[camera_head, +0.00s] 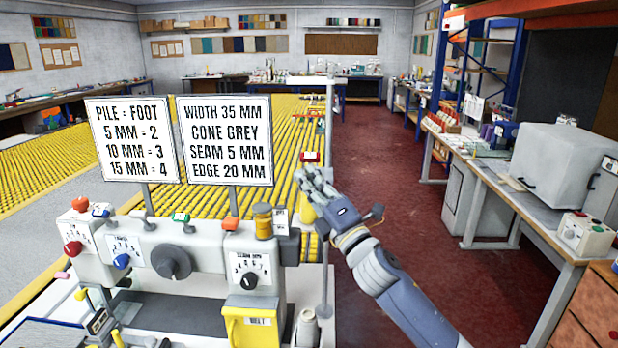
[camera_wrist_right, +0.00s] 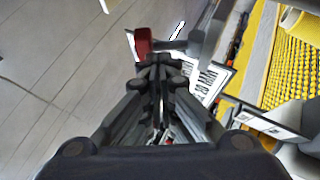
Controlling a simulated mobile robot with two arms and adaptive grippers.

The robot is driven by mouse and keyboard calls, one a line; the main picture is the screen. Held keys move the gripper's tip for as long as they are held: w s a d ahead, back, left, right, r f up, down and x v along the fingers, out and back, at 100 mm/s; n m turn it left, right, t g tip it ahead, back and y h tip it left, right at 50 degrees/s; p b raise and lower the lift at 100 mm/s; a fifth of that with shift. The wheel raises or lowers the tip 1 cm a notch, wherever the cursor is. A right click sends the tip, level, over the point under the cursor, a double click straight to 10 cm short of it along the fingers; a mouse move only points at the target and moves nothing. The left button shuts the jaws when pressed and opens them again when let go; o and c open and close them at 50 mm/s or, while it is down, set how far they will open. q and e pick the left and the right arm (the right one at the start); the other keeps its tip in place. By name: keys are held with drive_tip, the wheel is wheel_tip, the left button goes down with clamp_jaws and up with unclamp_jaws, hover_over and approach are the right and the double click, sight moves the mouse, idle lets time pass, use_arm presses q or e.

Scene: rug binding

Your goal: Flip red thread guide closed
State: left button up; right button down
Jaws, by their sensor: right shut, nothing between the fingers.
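The red thread guide (camera_head: 310,157) is a small red piece beside the upright grey post in the head view. In the right wrist view the red piece (camera_wrist_right: 143,42) sits just beyond my fingertips, at the end of a short dark bar. I cannot tell whether it stands open or closed. My right gripper (camera_head: 303,180) is shut and empty, just below the red piece in the head view. In the right wrist view its fingers (camera_wrist_right: 160,65) are together, close to the red piece; contact cannot be told. My left gripper is out of view.
The grey post (camera_head: 328,200) rises beside the binding machine (camera_head: 205,255). The machine carries knobs, small coloured levers and two signs (camera_head: 228,140). An amber spool (camera_head: 263,220) stands on top. A bench with a grey box (camera_head: 565,165) is at right; the red floor between is clear.

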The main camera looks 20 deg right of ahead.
sight(308, 158)
drive_tip(key=shift+w+d+r+p, duration=0.15)
drive_tip(key=shift+r+p, duration=0.15)
drive_tip(key=shift+r, duration=0.25)
idle(0.4)
drive_tip(key=shift+r, duration=0.15)
drive_tip(key=shift+w+d+r+p, duration=0.15)
drive_tip(key=shift+w+r+p, duration=0.15)
drive_tip(key=shift+r, duration=0.2)
drive_tip(key=shift+w+d+r+p, duration=0.1)
drive_tip(key=shift+w+r+p, duration=0.2)
drive_tip(key=shift+r, duration=0.2)
drive_tip(key=shift+w+d+r, duration=0.35)
drive_tip(key=shift+w+r, duration=0.2)
drive_tip(key=shift+w, duration=0.2)
drive_tip(key=shift+w+d+r, duration=0.1)
drive_tip(key=shift+w+d, duration=0.1)
drive_tip(key=shift+w, duration=0.3)
drive_tip(key=shift+r+p, duration=0.1)
drive_tip(key=shift+p, duration=0.2)
